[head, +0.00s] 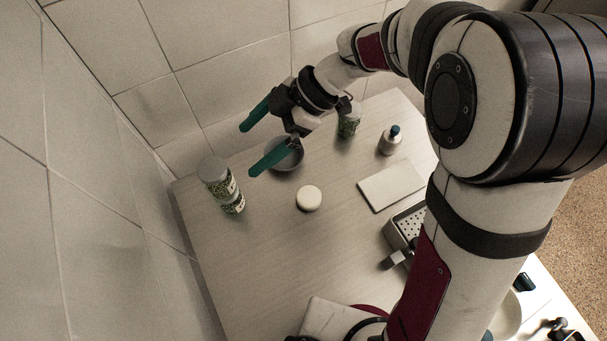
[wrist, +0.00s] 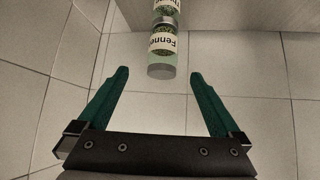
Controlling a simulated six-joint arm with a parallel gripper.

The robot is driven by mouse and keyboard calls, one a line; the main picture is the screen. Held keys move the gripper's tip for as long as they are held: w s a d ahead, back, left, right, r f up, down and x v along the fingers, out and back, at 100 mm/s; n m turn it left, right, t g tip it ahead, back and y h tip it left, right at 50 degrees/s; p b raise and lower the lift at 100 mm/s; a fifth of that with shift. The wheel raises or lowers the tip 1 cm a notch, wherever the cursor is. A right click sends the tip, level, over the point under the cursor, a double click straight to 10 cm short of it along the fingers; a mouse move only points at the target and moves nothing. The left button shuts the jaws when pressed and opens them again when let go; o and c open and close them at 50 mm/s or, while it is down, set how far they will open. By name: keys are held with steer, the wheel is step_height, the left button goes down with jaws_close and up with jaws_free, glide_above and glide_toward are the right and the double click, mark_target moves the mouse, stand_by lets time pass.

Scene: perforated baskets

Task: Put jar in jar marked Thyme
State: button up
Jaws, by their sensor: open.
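Two glass jars with green contents stand stacked at the left of the table. The upper jar (head: 219,182) has a grey lid; the lower jar (head: 236,206) is under it. In the wrist view the nearer jar (wrist: 163,44) reads "Fenne…", with its grey lid (wrist: 161,71) toward me. The farther jar (wrist: 165,7) is cut off by the frame top and its label is not fully readable. Another green-filled jar (head: 348,122) stands near the back, partly behind my wrist. My gripper (head: 247,150) is open and empty, its green fingers apart, pointing toward the stack without touching it.
A grey bowl (head: 287,158) lies below my gripper. A round white object (head: 308,198), a small teal-capped bottle (head: 389,142), a pale flat board (head: 391,186) and a perforated basket (head: 403,228) are on the table. Tiled walls (head: 130,200) close off the left and back. The table's front-left is clear.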

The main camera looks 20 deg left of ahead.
steer(key=w+r+m+t+y, duration=0.3)
steer(key=w+r+m+t, duration=0.4)
steer(key=w, duration=0.4)
steer(key=w+d+r+m+t+h, duration=0.4)
steer(key=w+d+m+t, duration=0.3)
steer(key=d, duration=0.3)
steer(key=s+d+m+t+h, duration=0.15)
steer(key=d+m+h, duration=0.35)
steer(key=d, duration=0.6)
steer(key=s+d+f+m+g+h, duration=0.25)
steer(key=s+d+f+m, duration=0.2)
steer(key=s, duration=0.35)
steer(key=s+d+f+m+g+h, duration=0.1)
steer(key=s+d+f+m+g, duration=0.3)
steer(key=s, duration=0.5)
steer(key=s+a+m+g+y, duration=0.2)
steer(key=s+a+g+y, duration=0.1)
steer(key=s, duration=0.9)
steer(key=shift+s+a+f+m+g+y, duration=0.15)
steer(key=shift+a+f+m+g+y, duration=0.2)
steer(key=shift+a+g, duration=0.6)
